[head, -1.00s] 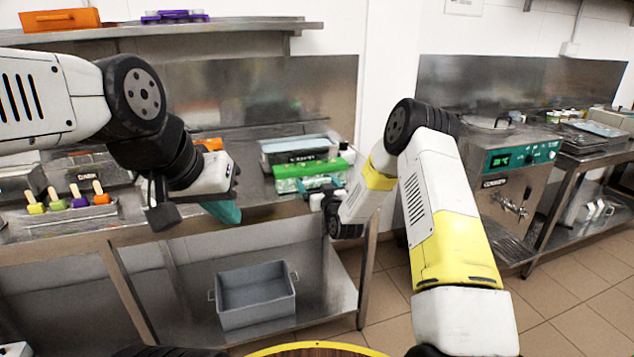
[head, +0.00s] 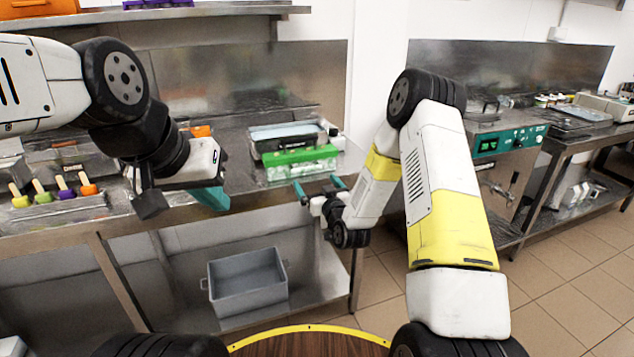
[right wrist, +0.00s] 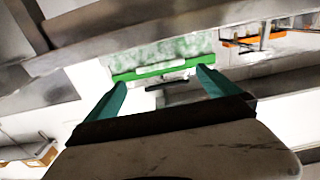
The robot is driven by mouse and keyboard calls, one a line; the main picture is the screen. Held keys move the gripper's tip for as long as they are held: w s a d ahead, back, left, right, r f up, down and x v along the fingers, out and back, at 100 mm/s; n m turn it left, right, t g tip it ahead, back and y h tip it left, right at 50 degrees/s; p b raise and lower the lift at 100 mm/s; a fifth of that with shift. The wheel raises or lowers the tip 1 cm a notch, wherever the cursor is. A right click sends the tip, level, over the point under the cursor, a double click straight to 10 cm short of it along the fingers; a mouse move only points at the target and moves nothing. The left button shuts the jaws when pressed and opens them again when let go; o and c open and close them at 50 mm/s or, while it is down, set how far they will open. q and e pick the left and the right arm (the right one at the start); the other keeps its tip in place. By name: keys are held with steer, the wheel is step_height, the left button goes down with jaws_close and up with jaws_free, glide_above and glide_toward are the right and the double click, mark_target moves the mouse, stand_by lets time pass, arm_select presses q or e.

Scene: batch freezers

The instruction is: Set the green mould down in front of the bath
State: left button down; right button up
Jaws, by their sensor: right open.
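The green mould (head: 303,163), with a bright green top and a paler, frosty lower part, stands on the steel counter directly in front of the bath (head: 262,149). My right gripper (head: 320,188) is open and empty on the near side of the mould, with a small gap between them. In the right wrist view, the mould's green bar (right wrist: 150,70) lies just beyond the two teal fingertips (right wrist: 162,80). My left gripper (head: 208,196) hangs over the counter's front edge to the left; its finger gap is hidden.
Sticks with coloured ends stand in a holder (head: 62,208) at the counter's left. An orange thing (head: 200,131) lies behind my left gripper. A grey bin (head: 247,285) sits on the lower shelf. A machine with a green display (head: 490,146) stands at the right.

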steer(key=s+d+r+g+h, duration=0.1)
steer(key=s+d+r+g, duration=0.3)
steer(key=r, duration=0.4)
steer(key=s+d+r+g+h, duration=0.1)
steer(key=s+d+r+h, duration=0.15)
steer(key=s+r, duration=0.45)
steer(key=s+d+r+m+g, duration=0.1)
steer(key=s+r+g, duration=0.1)
steer(key=s, duration=0.7)
steer(key=s+d+r+m+g, duration=0.1)
steer(key=s+d+r+g, duration=0.1)
steer(key=s, duration=0.7)
steer(key=s+d+r+m+g, duration=0.1)
steer(key=s+r+g, duration=0.1)
steer(key=s, duration=0.7)
steer(key=shift+s+d, duration=0.15)
steer(key=shift+d, duration=0.25)
